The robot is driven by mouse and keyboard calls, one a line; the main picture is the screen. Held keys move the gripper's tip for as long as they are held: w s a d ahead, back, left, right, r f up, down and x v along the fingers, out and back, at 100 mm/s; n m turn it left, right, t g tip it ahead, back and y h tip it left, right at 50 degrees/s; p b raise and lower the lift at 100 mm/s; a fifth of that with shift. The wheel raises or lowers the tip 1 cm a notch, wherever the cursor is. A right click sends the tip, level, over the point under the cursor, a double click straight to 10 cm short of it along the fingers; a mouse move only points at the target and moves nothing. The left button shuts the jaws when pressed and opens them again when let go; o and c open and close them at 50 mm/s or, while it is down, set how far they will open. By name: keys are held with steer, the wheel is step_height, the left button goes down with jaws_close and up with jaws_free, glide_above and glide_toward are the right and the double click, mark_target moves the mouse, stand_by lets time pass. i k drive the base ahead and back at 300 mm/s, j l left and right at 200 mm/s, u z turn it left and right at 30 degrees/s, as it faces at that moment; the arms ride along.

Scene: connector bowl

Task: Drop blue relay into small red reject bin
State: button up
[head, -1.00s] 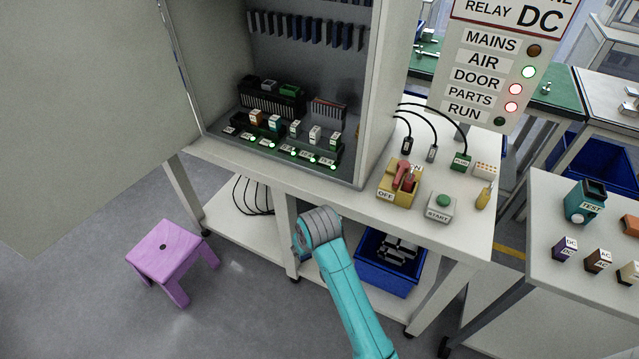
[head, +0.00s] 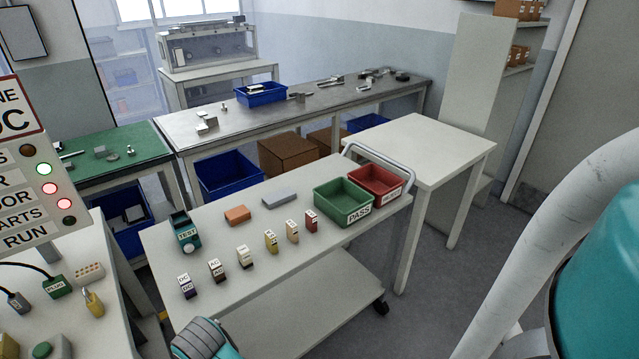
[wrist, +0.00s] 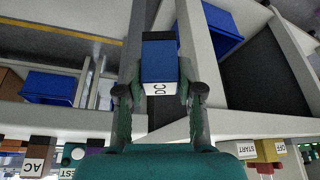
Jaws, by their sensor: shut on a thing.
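My gripper (wrist: 159,98) is shut on the blue relay (wrist: 159,58) in the wrist view. The relay is a blue block with a white face marked "DC", held between the two fingertips. In the head view only a grey and teal part of my arm shows at the bottom edge; the gripper and relay are out of that view. The small red reject bin (head: 375,181) stands at the far right end of the white cart in the head view, behind and beside the green PASS bin (head: 343,203). The inside of the red bin looks empty where it shows.
Several relays stand in a row on the white cart (head: 290,268), with a teal tester (head: 184,232) at its left end. An orange block (head: 237,214) and a grey block (head: 280,198) lie behind the row. A curved handle (head: 385,156) rises behind the red bin.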

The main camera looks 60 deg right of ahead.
mark_target(375, 185)
steer(key=k+l+z, duration=0.1)
steer(key=l+z, duration=0.25)
steer(key=k+l+z, duration=0.1)
steer(key=l+z, duration=0.45)
steer(key=z, duration=0.15)
steer(key=i+j+z, duration=0.1)
steer(key=z, duration=0.25)
steer(key=i+j+z, duration=0.1)
steer(key=z, duration=0.2)
steer(key=j+z, duration=0.35)
steer(key=j, duration=0.15)
steer(key=j+z, duration=0.35)
steer(key=j, duration=0.15)
steer(key=k+j, duration=0.15)
steer(key=j, duration=0.25)
steer(key=k+j, duration=0.2)
steer(key=j, duration=0.2)
steer(key=k+j+z, duration=0.1)
steer(key=j, duration=0.3)
